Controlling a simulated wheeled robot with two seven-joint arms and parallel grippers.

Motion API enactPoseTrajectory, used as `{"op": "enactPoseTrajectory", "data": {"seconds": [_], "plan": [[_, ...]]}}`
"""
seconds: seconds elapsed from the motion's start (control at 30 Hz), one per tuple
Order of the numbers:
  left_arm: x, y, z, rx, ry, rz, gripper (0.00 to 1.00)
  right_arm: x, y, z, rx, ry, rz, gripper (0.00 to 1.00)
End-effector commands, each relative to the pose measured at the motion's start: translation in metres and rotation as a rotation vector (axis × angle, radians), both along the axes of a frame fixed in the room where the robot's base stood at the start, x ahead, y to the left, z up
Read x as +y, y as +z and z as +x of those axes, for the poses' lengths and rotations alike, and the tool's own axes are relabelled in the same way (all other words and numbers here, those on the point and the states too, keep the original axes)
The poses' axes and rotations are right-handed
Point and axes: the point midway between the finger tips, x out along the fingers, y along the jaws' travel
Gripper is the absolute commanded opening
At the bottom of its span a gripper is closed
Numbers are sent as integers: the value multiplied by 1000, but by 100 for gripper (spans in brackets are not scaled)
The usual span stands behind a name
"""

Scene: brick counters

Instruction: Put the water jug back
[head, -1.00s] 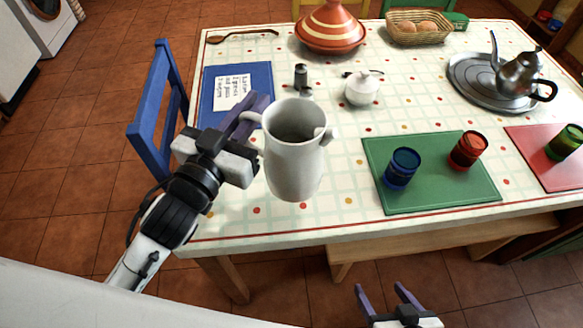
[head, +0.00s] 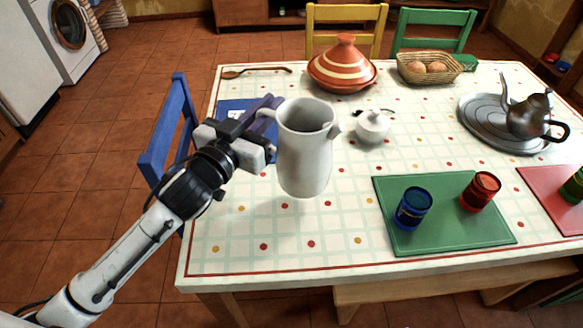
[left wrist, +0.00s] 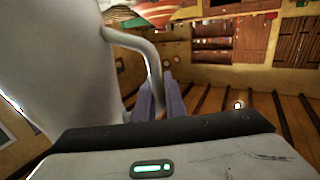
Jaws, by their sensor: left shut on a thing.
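The white water jug (head: 304,160) is upright above the near left part of the table (head: 270,225) in the head view. My left gripper (head: 266,114) is shut on the jug's handle, from the jug's left side. In the left wrist view the jug's pale body (left wrist: 70,65) fills the left side, and its handle (left wrist: 150,55) runs down between the purple fingers (left wrist: 160,98). Whether the jug's base touches the cloth is hard to tell. My right gripper is out of view.
A green mat (head: 450,233) holds a blue cup (head: 413,207) and a red cup (head: 481,191). A white sugar bowl (head: 372,127) and a striped tagine (head: 342,68) stand behind the jug. A silver tray (head: 480,118) bears a teapot (head: 530,117). The near left cloth is clear.

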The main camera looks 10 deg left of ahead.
Motion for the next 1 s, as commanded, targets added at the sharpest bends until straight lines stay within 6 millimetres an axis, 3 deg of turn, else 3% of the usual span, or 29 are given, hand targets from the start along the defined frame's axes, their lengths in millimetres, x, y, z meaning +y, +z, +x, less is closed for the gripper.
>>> {"op": "enactPoseTrajectory", "data": {"seconds": [0.13, 0.37, 0.63, 1.0], "plan": [[0, -22, 0, -4, -1, -7, 0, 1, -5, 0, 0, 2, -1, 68], [0, -40, 0, -6, -1, -7, 0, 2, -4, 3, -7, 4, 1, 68], [-1, -74, 0, -3, 0, -10, 0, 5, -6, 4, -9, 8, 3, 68], [-1, -81, 0, -7, -3, -7, 0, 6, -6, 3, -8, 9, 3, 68]]}}
